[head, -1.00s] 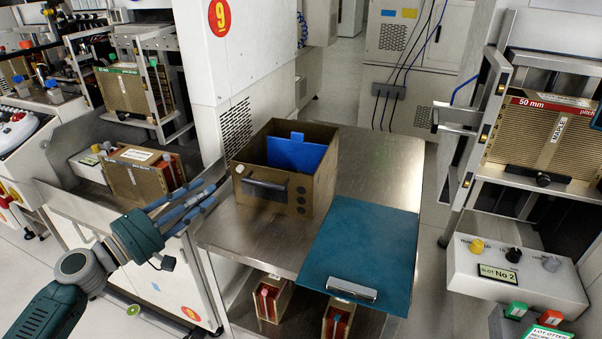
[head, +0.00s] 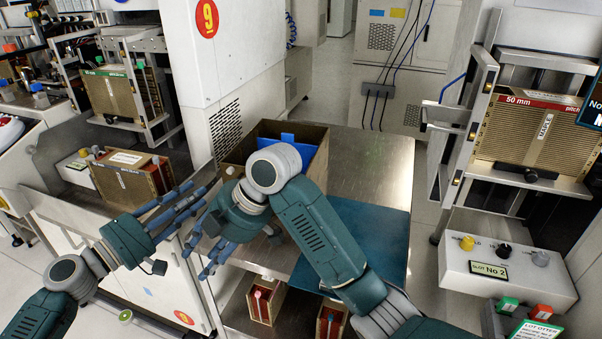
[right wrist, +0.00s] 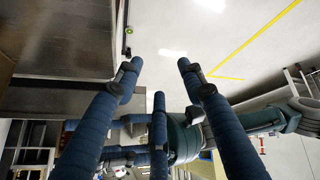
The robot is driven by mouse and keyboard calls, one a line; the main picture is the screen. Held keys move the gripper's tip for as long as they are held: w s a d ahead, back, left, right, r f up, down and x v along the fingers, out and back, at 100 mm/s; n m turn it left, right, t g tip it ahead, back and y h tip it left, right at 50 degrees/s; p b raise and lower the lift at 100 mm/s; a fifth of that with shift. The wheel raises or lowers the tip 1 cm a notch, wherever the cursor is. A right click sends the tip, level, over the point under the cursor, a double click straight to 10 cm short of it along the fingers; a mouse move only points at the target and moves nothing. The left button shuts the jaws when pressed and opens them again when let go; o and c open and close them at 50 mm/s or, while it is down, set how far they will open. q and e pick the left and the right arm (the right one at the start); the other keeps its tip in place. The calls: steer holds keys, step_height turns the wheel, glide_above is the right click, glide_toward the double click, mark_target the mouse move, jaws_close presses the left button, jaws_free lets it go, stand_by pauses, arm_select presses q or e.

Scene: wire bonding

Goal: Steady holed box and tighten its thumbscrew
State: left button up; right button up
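The brown holed box (head: 312,134) stands on the steel table, with a blue panel (head: 283,152) inside it. My right arm covers its front, so its handle and holes are hidden in the head view. No thumbscrew can be made out. My left gripper (head: 187,203) is open and empty, to the left of the box and apart from it. My right gripper (head: 203,253) is in front of the box's lower left side, fingers pointing left. In the right wrist view its fingers (right wrist: 158,80) are spread with nothing between them.
The steel table (head: 375,160) has bare room right of the box. A teal board (head: 385,235) lies at its front, partly under my right arm. Another brown box (head: 125,180) sits on the machine at left. Boxes with red parts (head: 265,300) stand on the lower shelf.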

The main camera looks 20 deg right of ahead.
steer(key=w+d+r+m+t, duration=0.25)
steer(key=r+m, duration=0.25)
steer(key=r, duration=0.3)
steer(key=w+d+r+m+t, duration=0.2)
steer(key=w+r+m, duration=0.2)
steer(key=r, duration=0.4)
steer(key=w+d+r+m+t, duration=0.25)
steer(key=w+r+m, duration=0.2)
steer(key=r, duration=0.25)
steer(key=m+t+h, duration=0.2)
steer(key=m+h, duration=1.1)
steer(key=h, duration=0.1)
glide_toward(313, 165)
steer(key=shift+w+a+f+h, duration=0.1)
steer(key=shift+w+f+h, duration=0.05)
steer(key=shift+w+h, duration=0.15)
steer(key=x, duration=1)
steer(key=shift+f, duration=0.1)
